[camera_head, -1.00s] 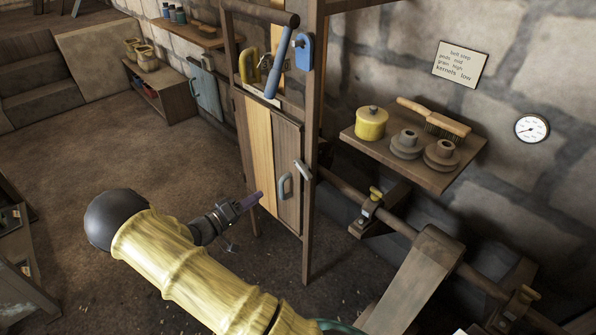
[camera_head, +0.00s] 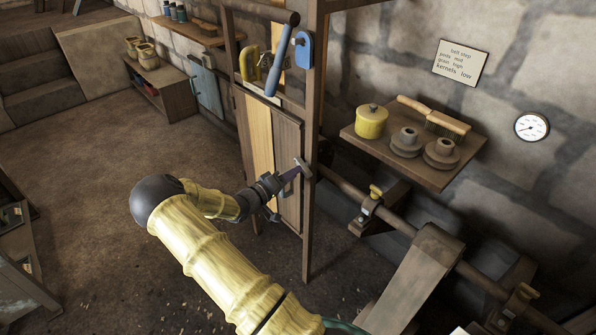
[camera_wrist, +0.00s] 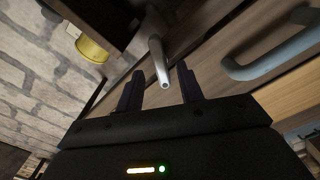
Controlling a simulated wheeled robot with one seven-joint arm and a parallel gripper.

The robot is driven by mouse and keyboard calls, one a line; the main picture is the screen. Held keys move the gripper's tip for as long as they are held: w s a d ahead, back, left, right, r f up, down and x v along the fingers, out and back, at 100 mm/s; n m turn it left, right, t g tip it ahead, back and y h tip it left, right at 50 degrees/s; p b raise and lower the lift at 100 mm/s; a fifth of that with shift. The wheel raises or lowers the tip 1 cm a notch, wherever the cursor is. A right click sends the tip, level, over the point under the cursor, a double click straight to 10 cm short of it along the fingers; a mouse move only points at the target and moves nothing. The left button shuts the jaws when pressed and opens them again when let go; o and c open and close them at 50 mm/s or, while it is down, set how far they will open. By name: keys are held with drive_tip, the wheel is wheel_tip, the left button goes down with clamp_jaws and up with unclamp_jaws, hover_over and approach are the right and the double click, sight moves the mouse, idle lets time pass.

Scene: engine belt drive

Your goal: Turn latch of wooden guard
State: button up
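The wooden guard (camera_head: 262,140) is an upright panelled door in a dark wooden frame. Its small metal latch (camera_head: 305,168) sits at the right edge, tilted. In the wrist view the latch (camera_wrist: 159,62) is a pale bar whose rounded end points toward the gap between my fingers. My gripper (camera_head: 291,174) is at the latch. In the wrist view the two dark fingers of my gripper (camera_wrist: 160,90) are apart, one on each side of the latch's end, with visible gaps. The guard's curved handle (camera_wrist: 270,58) is right of the fingers; in the head view my gripper mostly hides it.
A blue-handled lever (camera_head: 279,62) is above the guard.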

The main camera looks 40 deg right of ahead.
sight(304, 167)
drive_tip(key=d, duration=0.3)
drive_tip(key=shift+w, duration=0.15)
drive_tip(key=shift+a, duration=0.35)
clamp_jaws()
drive_tip(key=shift+d+f, duration=0.15)
